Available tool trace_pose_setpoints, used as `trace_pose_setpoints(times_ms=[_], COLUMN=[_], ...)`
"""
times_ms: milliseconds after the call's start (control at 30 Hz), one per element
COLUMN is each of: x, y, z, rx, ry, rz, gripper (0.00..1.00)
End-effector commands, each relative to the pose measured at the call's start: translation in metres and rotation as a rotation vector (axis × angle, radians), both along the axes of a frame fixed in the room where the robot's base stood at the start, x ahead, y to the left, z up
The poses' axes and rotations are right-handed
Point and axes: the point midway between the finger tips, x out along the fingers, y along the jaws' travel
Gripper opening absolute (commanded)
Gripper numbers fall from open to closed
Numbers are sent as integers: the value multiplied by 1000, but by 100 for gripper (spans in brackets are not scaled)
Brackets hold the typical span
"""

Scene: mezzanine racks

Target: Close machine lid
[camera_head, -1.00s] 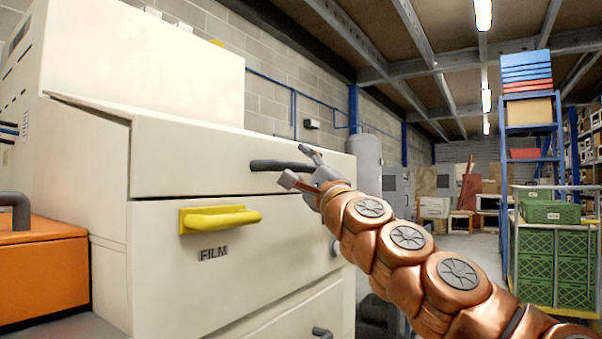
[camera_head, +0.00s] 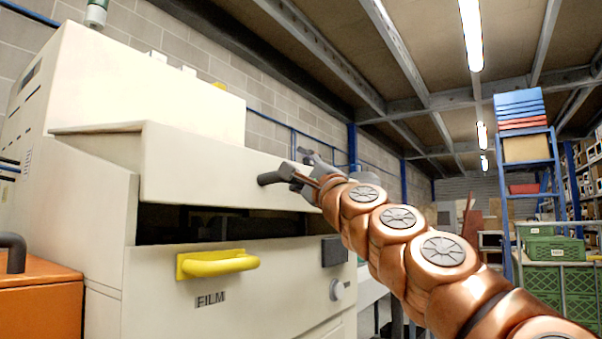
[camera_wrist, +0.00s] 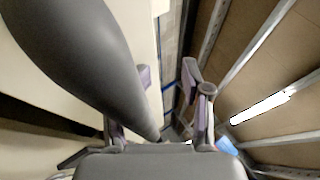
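The machine lid (camera_head: 215,180) is the cream upper panel of the machine (camera_head: 190,285). It stands partly raised, with a dark gap below its front edge. Its dark grey bar handle (camera_head: 270,178) is on the front. My gripper (camera_head: 302,168) is at the right part of this handle with its fingers spread. In the wrist view the handle (camera_wrist: 85,50) looms large at the left and runs down toward the base of my gripper (camera_wrist: 168,80). The fingers are apart; I cannot tell whether they touch the handle.
A yellow handle (camera_head: 217,263) and a FILM label are on the machine's lower front, with a round knob (camera_head: 337,290) at right. An orange cabinet (camera_head: 40,300) stands at left. A blue rack (camera_head: 528,180) and green crates (camera_head: 560,250) stand at right.

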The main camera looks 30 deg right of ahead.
Motion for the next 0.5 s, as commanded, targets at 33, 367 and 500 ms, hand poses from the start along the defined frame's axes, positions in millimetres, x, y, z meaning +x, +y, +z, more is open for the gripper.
trace_pose_setpoints(times_ms=[33, 367, 500], x=[0, -1, -5], y=[1, 1, 2], z=[0, -4, -11], rx=[-1, 0, 1], ry=[1, 0, -1], rz=[1, 2, 1], gripper=[48, 48, 48])
